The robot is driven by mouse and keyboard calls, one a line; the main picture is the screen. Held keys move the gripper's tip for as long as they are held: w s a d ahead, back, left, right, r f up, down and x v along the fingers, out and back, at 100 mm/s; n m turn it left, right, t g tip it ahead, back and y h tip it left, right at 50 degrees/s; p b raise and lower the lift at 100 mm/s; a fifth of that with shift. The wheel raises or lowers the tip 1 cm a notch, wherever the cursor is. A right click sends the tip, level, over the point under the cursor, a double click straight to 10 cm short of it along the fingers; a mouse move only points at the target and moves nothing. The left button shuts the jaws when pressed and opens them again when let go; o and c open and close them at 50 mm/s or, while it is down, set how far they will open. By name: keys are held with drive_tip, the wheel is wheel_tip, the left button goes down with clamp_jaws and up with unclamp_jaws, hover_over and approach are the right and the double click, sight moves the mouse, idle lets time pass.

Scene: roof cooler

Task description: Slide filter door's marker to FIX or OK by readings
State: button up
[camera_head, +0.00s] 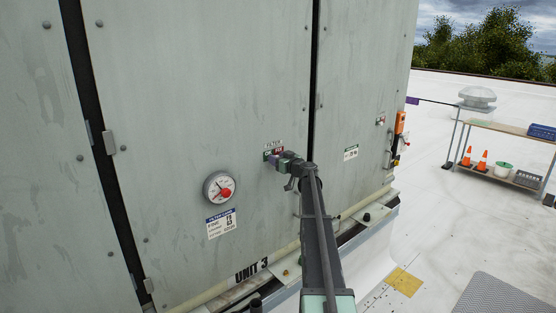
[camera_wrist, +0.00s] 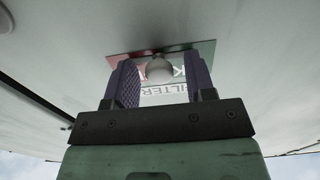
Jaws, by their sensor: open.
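The filter door is a grey-green panel with a round gauge (camera_head: 219,188) and a label (camera_head: 221,223) below it. In the wrist view the plate (camera_wrist: 202,57) appears upside down, red at left and green at right. A pale round marker knob (camera_wrist: 159,69) sits on it near the middle, by the red-green boundary. My gripper (camera_wrist: 159,82) is open with a finger on each side of the knob; contact cannot be told. In the head view my gripper (camera_head: 279,160) covers part of the plate.
An orange device (camera_head: 400,122) hangs on the cabinet's right side. Another small label (camera_head: 351,152) is right of the dark door gap. The base rail runs below the doors.

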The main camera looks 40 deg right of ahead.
clamp_jaws()
drive_tip(key=shift+a, duration=1.45)
drive_tip(key=shift+c, duration=1.6)
unclamp_jaws()
drive_tip(key=o, duration=0.3)
drive_tip(key=shift+a, duration=0.15)
drive_tip(key=shift+s, duration=0.1)
drive_tip(key=s, duration=1)
drive_tip(key=shift+s+d, duration=0.35)
